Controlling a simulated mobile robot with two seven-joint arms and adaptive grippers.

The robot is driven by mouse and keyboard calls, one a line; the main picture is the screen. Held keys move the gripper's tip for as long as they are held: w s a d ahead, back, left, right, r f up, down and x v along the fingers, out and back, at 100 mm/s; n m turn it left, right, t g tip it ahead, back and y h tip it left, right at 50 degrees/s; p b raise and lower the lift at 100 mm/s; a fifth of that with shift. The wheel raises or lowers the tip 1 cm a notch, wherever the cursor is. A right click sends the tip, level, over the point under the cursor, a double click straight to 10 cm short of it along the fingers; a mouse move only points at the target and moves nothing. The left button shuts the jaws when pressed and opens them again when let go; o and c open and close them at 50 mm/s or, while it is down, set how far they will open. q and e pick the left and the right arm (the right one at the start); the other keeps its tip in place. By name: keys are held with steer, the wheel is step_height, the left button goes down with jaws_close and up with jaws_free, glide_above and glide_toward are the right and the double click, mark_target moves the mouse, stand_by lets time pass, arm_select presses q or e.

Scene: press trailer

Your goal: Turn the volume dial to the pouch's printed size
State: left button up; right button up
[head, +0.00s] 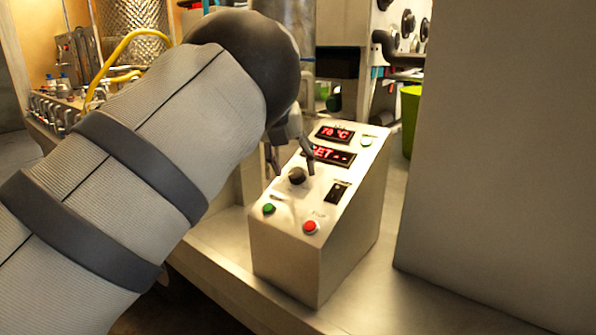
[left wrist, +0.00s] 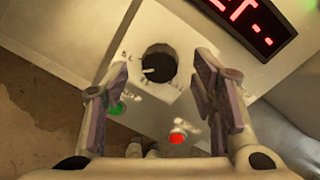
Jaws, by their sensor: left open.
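The volume dial (head: 297,176) is a black round knob on the sloped top of a beige control box (head: 285,258). In the left wrist view the dial (left wrist: 159,64) has a white pointer mark on its left side, with small unreadable print beside it. My left gripper (head: 290,165) is over the panel, its fingers apart. In the left wrist view its fingertips (left wrist: 160,72) stand on either side of the dial, and no contact shows. A red display (head: 330,154) partly reads "ET --", its left end hidden by a finger. I see no pouch. My right gripper is not in view.
The panel also has a green button (head: 269,208), a red button (head: 310,227), a black switch (head: 337,192) and a display (head: 335,133) reading about 78 °C. A large grey wall (head: 500,150) stands right of the box. Bare bench (head: 365,285) lies between.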

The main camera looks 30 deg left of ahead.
arm_select(q)
steer(key=shift+x, duration=0.95)
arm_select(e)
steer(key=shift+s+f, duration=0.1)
arm_select(q)
steer(key=c, duration=1.1)
steer(key=shift+c, duration=0.2)
